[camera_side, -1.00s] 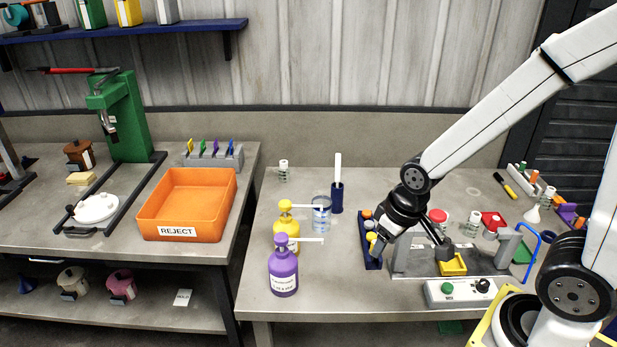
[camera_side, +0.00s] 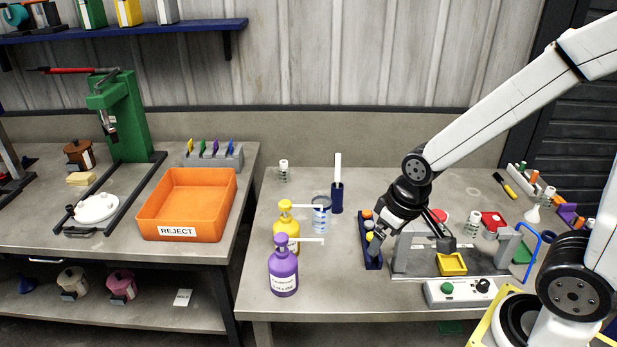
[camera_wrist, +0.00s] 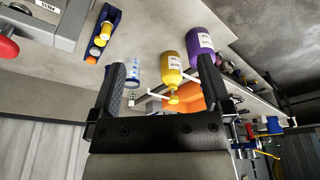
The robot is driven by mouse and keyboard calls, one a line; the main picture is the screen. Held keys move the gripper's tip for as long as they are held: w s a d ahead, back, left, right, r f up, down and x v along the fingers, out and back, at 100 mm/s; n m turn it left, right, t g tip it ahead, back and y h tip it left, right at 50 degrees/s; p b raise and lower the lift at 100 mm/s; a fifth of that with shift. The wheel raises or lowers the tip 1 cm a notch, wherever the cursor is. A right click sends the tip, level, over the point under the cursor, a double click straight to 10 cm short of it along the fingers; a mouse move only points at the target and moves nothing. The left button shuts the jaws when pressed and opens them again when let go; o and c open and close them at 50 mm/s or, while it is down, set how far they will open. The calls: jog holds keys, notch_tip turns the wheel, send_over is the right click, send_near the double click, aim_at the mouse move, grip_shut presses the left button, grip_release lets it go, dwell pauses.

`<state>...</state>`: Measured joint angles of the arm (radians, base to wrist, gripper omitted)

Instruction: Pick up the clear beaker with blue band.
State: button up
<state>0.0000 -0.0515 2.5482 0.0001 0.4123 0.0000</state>
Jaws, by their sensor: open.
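The clear beaker with a blue band (camera_side: 321,214) stands upright on the right bench, just right of the yellow pump bottle. It also shows in the wrist view (camera_wrist: 133,72), between my two fingers and closer to the left one. My gripper (camera_side: 408,246) is open and empty. In the side view it hangs to the right of the beaker, above the blue vial rack and the grey stand. In the wrist view my gripper (camera_wrist: 165,75) has its fingers spread wide. It is well apart from the beaker.
A yellow pump bottle (camera_side: 287,228) and a purple pump bottle (camera_side: 283,270) stand left of the beaker, spouts pointing right. A dark blue holder (camera_side: 337,198) with a white stick stands behind it. A blue vial rack (camera_side: 371,250) lies between beaker and gripper. Bench front of the beaker is clear.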

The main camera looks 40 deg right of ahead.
jog(key=w+v, duration=0.1)
jog(key=v, duration=0.2)
jog(key=m+t+y, duration=0.5)
jog(key=m+t, duration=0.5)
jog(key=m, duration=2.2)
send_over(330, 210)
jog(key=s+d, duration=0.2)
jog(key=s, duration=0.2)
notch_tip(330, 210, down, 17)
jog(key=shift+w+a+f, duration=0.1)
jog(key=shift+f, duration=0.05)
jog(key=shift+f+n, duration=0.3)
jog(key=shift+f, duration=0.1)
jog(key=shift+x, duration=1.3)
